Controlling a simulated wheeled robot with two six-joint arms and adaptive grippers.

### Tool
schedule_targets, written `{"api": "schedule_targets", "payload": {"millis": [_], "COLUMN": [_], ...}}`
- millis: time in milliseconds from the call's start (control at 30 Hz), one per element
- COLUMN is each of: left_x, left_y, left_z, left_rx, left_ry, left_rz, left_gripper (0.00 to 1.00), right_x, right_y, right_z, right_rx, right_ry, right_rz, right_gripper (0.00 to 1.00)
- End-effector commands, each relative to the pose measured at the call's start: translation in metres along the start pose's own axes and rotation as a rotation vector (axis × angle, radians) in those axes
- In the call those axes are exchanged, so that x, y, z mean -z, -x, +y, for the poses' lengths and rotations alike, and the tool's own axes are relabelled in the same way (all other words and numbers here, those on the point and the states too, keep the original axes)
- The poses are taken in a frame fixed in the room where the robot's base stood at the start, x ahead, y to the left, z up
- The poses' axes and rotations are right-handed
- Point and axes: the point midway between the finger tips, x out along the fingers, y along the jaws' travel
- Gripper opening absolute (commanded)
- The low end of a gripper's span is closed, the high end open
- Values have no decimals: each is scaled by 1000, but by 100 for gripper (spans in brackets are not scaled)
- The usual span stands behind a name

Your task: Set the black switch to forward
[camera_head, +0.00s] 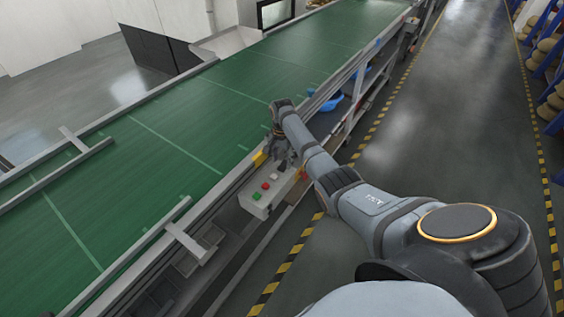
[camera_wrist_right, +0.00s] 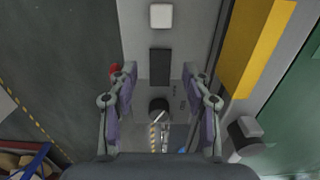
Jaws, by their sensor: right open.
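The black switch (camera_wrist_right: 158,104) shows in the right wrist view as a round dark knob on a grey control panel (camera_wrist_right: 143,38). It lies between the two fingers of my right gripper (camera_wrist_right: 159,76), which is open and empty. I cannot tell how far the fingers are above the panel or which setting the switch is at. In the head view my right gripper (camera_head: 281,155) is over the far end of the control box (camera_head: 258,208), and the switch is hidden there. My left gripper is not in view.
The box carries a green button (camera_head: 256,196), a red button (camera_head: 265,186) and a white button (camera_head: 274,176). It sits beside the green conveyor belt (camera_head: 150,130). A yellow part (camera_wrist_right: 258,45) stands close to the panel. Open floor (camera_head: 430,110) lies right.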

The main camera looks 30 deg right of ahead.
Motion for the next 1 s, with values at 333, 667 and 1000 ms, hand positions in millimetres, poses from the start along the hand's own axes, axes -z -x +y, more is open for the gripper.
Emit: {"api": "schedule_targets", "payload": {"millis": [333, 667, 1000], "left_x": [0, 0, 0], "left_y": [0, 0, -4], "left_z": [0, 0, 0], "left_rx": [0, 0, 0], "left_ry": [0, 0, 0], "left_rz": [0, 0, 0], "left_gripper": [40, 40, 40], "right_x": [0, 0, 2], "right_y": [-24, -24, -25], "right_z": [-1, 0, 0], "right_rx": [1, 1, 0], "right_ry": [2, 2, 0], "right_rz": [1, 1, -16], "right_gripper": [49, 23, 0]}}
